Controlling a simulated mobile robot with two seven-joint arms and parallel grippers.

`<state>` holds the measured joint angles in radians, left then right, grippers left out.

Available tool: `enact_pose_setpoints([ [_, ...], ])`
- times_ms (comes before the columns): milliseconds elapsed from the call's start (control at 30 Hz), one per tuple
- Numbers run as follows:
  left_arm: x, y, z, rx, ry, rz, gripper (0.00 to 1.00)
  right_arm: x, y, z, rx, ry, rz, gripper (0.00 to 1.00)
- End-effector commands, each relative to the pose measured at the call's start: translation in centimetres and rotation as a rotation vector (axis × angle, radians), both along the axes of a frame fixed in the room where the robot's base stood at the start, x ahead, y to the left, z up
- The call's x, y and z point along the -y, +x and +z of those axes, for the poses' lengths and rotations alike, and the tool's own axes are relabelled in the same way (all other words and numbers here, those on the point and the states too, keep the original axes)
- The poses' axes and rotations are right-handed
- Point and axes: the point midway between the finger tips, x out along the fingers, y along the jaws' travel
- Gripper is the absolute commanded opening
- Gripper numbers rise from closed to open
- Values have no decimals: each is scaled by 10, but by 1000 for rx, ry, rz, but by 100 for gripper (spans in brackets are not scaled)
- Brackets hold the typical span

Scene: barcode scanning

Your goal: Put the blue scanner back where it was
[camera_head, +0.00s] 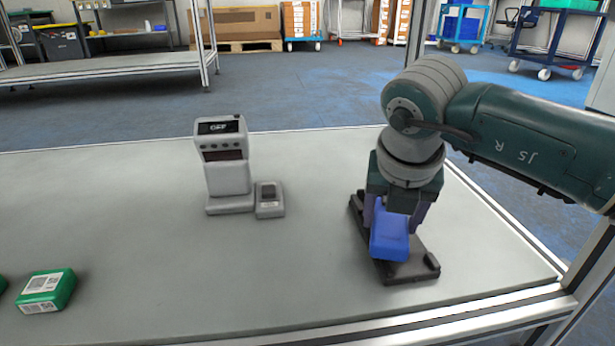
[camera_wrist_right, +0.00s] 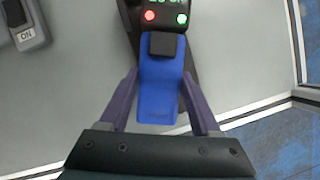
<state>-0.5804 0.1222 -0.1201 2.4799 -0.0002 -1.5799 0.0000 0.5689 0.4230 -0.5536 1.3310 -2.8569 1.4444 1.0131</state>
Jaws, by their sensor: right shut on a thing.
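The blue scanner (camera_head: 389,236) is at the black stand (camera_head: 406,271) on the right of the table. My right gripper (camera_head: 397,212) is above it, shut on its blue body. In the right wrist view the blue scanner (camera_wrist_right: 160,90) lies between the two fingers of my right gripper (camera_wrist_right: 160,95). Its black head shows a red light, a green light and part of a green display. The black stand shows behind it; whether the scanner rests fully on the stand I cannot tell. My left gripper is not in view.
A grey device (camera_head: 225,165) with a display reading OFF stands mid-table, with a small grey switch box (camera_head: 269,200) beside it. A green box with labels (camera_head: 46,291) lies at the front left. The table between them is clear. A metal frame post borders the right front corner.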

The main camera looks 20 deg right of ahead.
Motion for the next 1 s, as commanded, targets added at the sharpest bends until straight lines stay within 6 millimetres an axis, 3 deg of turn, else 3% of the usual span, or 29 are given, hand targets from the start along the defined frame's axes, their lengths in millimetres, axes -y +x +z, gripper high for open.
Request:
enact_pose_setpoints([
  [200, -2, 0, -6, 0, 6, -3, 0, 1, 0, -7, 1, -2, -1, 0],
  [233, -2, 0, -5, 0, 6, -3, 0, 1, 0, -7, 0, -1, -1, 66],
  [467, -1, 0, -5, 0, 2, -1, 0, 1, 0, -7, 0, -1, -1, 91],
  [767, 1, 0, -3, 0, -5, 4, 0, 1, 0, -4, 0, -1, -1, 94],
  [900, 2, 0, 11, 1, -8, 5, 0, 2, 0, 13, 1, -1, -2, 94],
  [1000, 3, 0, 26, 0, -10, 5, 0, 14, 3, 32, 2, -3, -2, 94],
])
